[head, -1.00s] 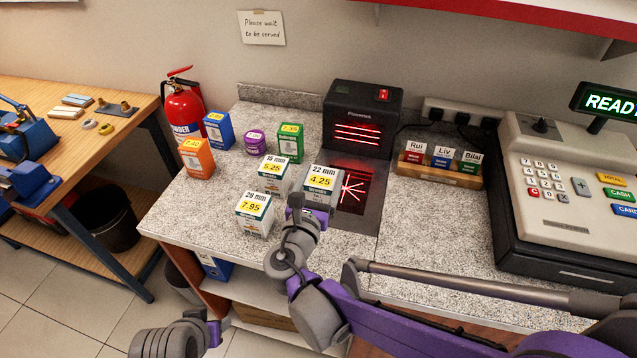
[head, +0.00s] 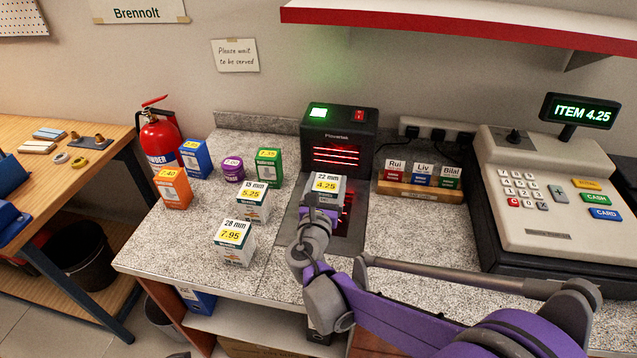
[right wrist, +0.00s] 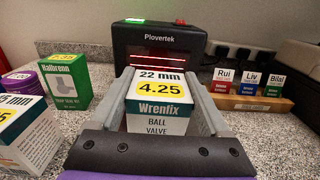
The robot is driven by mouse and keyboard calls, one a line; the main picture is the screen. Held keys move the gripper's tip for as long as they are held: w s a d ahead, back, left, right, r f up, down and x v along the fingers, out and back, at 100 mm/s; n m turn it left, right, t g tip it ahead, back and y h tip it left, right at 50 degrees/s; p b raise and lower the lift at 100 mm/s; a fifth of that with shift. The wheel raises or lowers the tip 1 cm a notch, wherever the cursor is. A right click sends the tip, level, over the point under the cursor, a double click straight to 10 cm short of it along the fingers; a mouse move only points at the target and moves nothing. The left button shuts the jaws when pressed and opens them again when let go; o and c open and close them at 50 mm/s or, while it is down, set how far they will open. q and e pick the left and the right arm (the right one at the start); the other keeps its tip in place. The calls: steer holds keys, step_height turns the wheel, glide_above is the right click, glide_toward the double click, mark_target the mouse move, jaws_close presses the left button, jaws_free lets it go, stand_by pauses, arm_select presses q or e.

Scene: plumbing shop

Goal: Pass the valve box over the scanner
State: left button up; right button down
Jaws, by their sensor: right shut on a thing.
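The valve box (head: 325,189), white and grey with a yellow 4.25 label and "22 mm", is in my right gripper (head: 318,207). In the right wrist view the box (right wrist: 160,100) reads "Wrenfix Ball Valve" and sits between the two grey fingers, which are shut on it. The black Plovertek scanner (head: 338,140) stands just behind the box, with red lines on its upright window and a lit green light on top. The box is over the scanner's dark lower plate (head: 348,236), hiding part of its red window. My left gripper is not in view.
Boxes marked 5.25 (head: 253,203) and 7.95 (head: 234,243) stand left of the scanner. Green, blue and orange boxes and a purple tub (head: 232,170) are behind them. A card rack (head: 420,189) and the till (head: 550,190), its display (head: 580,112) reading "ITEM 4.25", are to the right.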

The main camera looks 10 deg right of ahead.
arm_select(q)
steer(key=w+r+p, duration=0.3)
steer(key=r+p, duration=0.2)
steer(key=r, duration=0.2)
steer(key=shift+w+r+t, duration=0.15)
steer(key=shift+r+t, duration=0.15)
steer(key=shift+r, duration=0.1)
arm_select(e)
steer(key=s+a+r, duration=0.5)
steer(key=s+r, duration=0.4)
steer(key=s, duration=0.2)
steer(key=shift+s+r, duration=0.3)
steer(key=shift+r, duration=0.1)
